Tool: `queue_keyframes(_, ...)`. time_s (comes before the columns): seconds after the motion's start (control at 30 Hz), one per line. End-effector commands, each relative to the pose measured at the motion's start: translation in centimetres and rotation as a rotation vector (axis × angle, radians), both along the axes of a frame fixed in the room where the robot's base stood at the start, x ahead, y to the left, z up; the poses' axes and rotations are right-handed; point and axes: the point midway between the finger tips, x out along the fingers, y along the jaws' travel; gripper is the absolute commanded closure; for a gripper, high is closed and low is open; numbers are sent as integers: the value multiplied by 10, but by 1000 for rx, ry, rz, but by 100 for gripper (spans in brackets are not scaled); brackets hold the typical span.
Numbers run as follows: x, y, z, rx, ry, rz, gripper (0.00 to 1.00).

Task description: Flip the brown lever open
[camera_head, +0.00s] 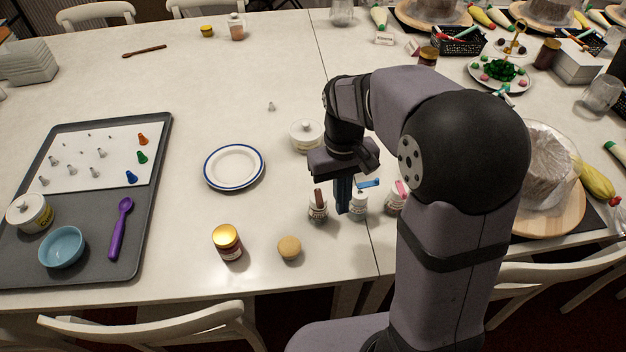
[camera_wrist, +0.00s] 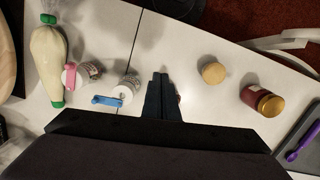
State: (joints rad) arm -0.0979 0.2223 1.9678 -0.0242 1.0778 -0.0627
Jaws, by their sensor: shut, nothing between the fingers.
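A small bottle (camera_head: 317,213) with a brown lever (camera_head: 318,197) on its top stands on the table, left of my gripper (camera_head: 343,208). The lever looks like a short narrow flap; its exact angle is hard to tell. My gripper points down with its fingers together and empty, close beside this bottle. I cannot tell whether they touch. In the wrist view my gripper (camera_wrist: 161,76) hides nearly all of the brown-lever bottle. A similar bottle with a blue lever (camera_head: 368,183) stands just right of the fingers; its lever also shows in the wrist view (camera_wrist: 107,101).
A bottle with a pink lever (camera_head: 402,188) stands further right, partly behind my arm. A round tan lid (camera_head: 289,248) and a gold-lidded jar (camera_head: 227,242) stand nearer the front edge. A white lidded pot (camera_head: 306,134) and a blue-rimmed plate (camera_head: 234,167) lie behind and left.

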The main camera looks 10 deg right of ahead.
Motion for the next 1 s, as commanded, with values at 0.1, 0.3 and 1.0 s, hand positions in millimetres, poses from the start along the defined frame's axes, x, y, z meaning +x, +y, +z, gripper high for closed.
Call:
queue_keyframes(0.1,26,11,18,-8,32,44,100)
queue_keyframes(0.3,62,29,40,-21,85,111,100)
queue_keyframes(1.0,121,87,82,-65,232,283,100)
